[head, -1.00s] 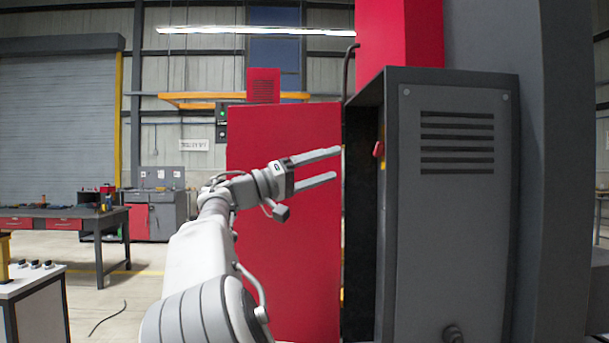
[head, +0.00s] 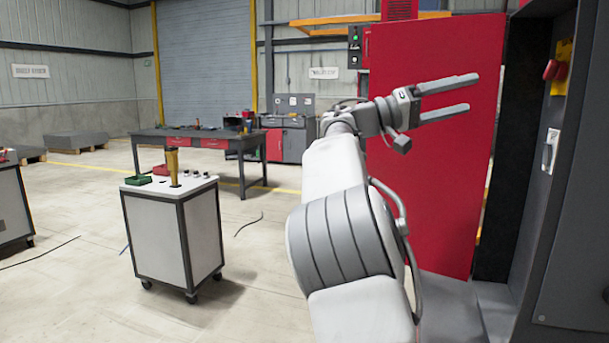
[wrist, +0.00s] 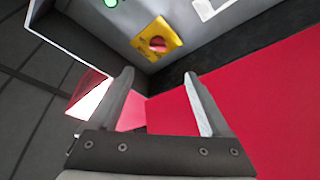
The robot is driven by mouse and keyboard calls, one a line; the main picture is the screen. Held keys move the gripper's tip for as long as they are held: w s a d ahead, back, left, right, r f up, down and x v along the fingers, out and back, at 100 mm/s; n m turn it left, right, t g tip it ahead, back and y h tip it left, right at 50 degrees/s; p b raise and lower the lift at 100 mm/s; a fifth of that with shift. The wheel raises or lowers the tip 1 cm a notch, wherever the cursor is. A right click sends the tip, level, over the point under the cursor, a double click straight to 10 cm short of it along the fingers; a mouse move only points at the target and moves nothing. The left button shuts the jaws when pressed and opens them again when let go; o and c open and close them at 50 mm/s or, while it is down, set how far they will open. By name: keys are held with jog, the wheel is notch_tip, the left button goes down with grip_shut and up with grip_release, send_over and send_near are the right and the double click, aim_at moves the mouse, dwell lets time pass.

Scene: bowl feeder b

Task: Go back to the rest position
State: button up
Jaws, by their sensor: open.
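My gripper (head: 472,94) is open and empty at the end of my raised, outstretched arm, with its two fingers pointing right. In the head view it appears in front of a large red panel (head: 430,170). In the wrist view the open fingers of my gripper (wrist: 160,95) frame an empty gap, with the red panel (wrist: 260,110) beyond on the right. A red knob on a yellow plate (wrist: 157,42) shows ahead of the fingers, apart from them.
A dark grey cabinet (head: 555,240) stands close on the right, with a red switch (head: 550,70) inside. A white wheeled cart (head: 160,230) stands on the left. A workbench (head: 200,138) is farther back.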

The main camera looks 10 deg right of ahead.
jog(key=s+d+f+n+t+y, duration=0.25)
jog(key=s+f+y, duration=0.25)
jog(key=f, duration=0.4)
jog(key=s+d+f+n+t+y, duration=0.1)
jog(key=s+f+n+t+y, duration=0.3)
jog(key=f, duration=0.5)
jog(key=s+a+f+n+t+y, duration=0.1)
jog(key=s+a+f+n+y, duration=0.1)
jog(key=s+a+f+y, duration=0.5)
jog(key=s+a+f+n+t+y, duration=0.15)
jog(key=s+a+f, duration=0.3)
jog(key=a, duration=0.75)
jog(key=s+a+f+n+t+y, duration=0.1)
jog(key=s+a+f+y, duration=0.2)
jog(key=s+a+f, duration=0.45)
notch_tip(320, 180, up, 21)
jog(key=w+a+p, duration=0.1)
jog(key=p, duration=1.7)
jog(key=shift+w+a+p, duration=0.2)
jog(key=shift+a+p, duration=0.2)
jog(key=shift+r, duration=0.15)
jog(key=shift+c, duration=0.9)
jog(key=c, duration=0.3)
jog(key=shift+d, duration=0.2)
jog(key=shift+c, duration=0.2)
